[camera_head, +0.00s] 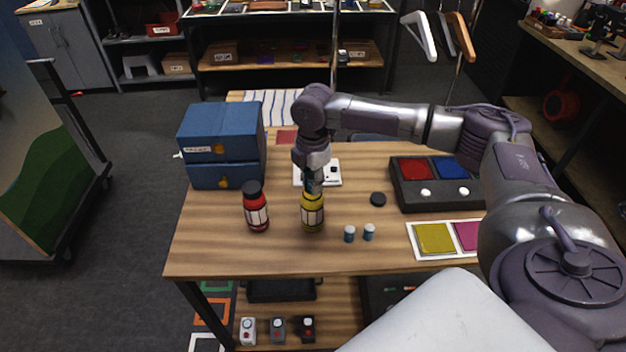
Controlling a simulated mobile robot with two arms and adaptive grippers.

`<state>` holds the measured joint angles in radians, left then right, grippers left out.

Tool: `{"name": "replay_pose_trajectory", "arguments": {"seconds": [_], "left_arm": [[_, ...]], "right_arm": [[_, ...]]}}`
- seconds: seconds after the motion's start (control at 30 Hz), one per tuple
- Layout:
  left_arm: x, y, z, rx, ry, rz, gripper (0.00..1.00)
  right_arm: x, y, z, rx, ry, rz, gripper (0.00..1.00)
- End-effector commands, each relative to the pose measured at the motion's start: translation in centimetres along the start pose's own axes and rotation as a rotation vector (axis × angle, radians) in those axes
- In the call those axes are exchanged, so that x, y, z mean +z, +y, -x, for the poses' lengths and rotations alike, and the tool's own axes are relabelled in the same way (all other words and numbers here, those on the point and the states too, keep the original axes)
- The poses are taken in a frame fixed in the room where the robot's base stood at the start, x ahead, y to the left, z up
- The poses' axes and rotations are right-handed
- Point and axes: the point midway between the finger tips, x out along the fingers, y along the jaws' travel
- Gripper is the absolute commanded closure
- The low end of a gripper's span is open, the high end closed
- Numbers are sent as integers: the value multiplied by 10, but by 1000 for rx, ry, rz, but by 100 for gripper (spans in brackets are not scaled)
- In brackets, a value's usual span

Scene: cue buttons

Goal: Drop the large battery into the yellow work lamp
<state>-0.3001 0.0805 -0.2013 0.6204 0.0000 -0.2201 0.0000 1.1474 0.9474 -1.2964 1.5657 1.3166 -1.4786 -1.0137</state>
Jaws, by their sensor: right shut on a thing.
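The yellow work lamp (312,219) stands upright near the middle of the table. My right gripper (314,187) points down directly over its top, shut on a small blue-teal thing that looks like the large battery. The fingers mostly hide it, and I cannot tell whether it is inside the lamp's mouth or just above it. Two small blue-and-white batteries (349,234) stand on the table to the right of the lamp. My left gripper is not in view.
A red lamp (257,214) with a dark top stands to the left. A black round cap (378,199) lies to the right. Blue boxes (222,134) are stacked at the back left. A dark panel with red and blue pads (432,203) and colour cards (433,239) are at the right.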

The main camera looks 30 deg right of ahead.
Motion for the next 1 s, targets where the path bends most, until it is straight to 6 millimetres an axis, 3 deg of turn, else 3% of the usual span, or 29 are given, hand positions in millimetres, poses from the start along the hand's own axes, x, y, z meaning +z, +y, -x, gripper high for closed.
{"name": "replay_pose_trajectory", "arguments": {"seconds": [0.03, 0.3, 0.33, 0.5, 1.0], "left_arm": [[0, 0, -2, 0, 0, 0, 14], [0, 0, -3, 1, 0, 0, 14], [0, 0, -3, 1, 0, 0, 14], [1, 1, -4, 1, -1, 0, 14], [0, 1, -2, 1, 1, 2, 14]], "right_arm": [[-2, -8, -15, -25, -2, 4, 100], [-3, -7, -17, -25, 0, 5, 100], [-3, -7, -17, -25, 1, 5, 71], [-3, -7, -17, -26, 1, 5, 45], [-2, -7, -14, -23, -1, 4, 45]]}}
